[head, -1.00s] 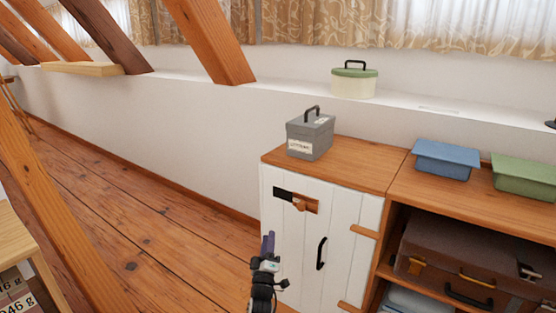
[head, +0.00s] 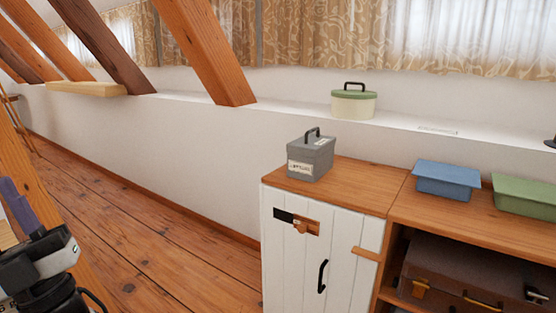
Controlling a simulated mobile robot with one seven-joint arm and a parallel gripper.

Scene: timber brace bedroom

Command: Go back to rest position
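My gripper (head: 12,205) shows at the lower left edge of the head view, large and close to the camera. Its purple fingers point up, and the black and white wrist is below them. The picture edge cuts part of it off, so I cannot tell whether the fingers are open or shut. No held object is visible. It is apart from the white cabinet (head: 283,265), which stands to the right with its door closed. A dark and wooden latch (head: 297,221) is on the door, above a black handle (head: 321,276).
A grey lidded box (head: 310,158) stands on the cabinet. A blue tub (head: 447,180) and a green tub (head: 525,194) sit on the shelf unit, with a brown suitcase (head: 470,270) inside. A cream tin (head: 353,103) is on the ledge. Timber braces (head: 205,50) slant at left. Floor (head: 150,235) is clear.

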